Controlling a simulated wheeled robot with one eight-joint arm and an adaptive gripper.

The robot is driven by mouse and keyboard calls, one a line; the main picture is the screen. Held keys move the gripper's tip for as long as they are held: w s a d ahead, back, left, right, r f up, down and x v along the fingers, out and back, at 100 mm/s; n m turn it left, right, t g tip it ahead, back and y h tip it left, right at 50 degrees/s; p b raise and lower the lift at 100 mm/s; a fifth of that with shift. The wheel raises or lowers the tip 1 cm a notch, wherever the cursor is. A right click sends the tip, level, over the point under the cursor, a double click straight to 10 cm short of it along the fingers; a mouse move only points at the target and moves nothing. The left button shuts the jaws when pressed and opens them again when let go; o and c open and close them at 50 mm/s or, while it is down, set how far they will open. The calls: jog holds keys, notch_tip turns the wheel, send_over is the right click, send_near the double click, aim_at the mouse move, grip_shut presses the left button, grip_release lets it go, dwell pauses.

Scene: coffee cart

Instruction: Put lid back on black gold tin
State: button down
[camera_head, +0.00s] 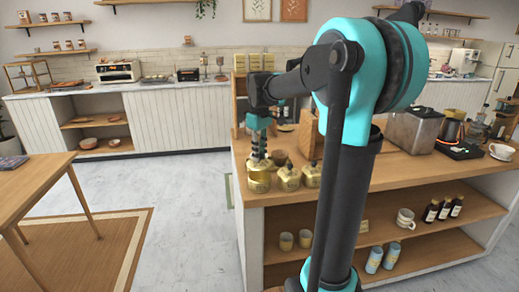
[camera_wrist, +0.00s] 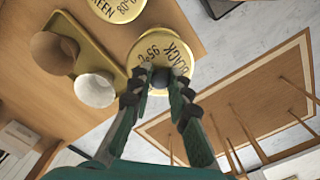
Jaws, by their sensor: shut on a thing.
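My gripper (camera_wrist: 160,84) is shut on the dark round knob of a gold lid (camera_wrist: 163,42) marked BLACK 95°C in the wrist view. In the head view my gripper (camera_head: 258,161) points down at the counter's left front corner, above the leftmost gold tin (camera_head: 258,183). The lid appears level, right at or just over the tin's top. I cannot tell whether it touches the rim. In the wrist view the lid hides the tin beneath it.
A second gold lid (camera_wrist: 118,6), marked GREEN, is close by, and more gold tins (camera_head: 289,180) stand to the right. A tray (camera_wrist: 70,22) with a brown cup (camera_wrist: 52,52) and a white cup (camera_wrist: 95,89) lies beside the lid. The counter edge is very near; floor lies beyond.

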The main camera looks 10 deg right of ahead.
aim_at(260, 163)
jog(key=shift+f, duration=2.2)
jog(key=shift+f, duration=0.15)
dwell(0.4)
jog(key=c, duration=0.9)
grip_release()
jog(key=shift+r, duration=3.5)
grip_shut()
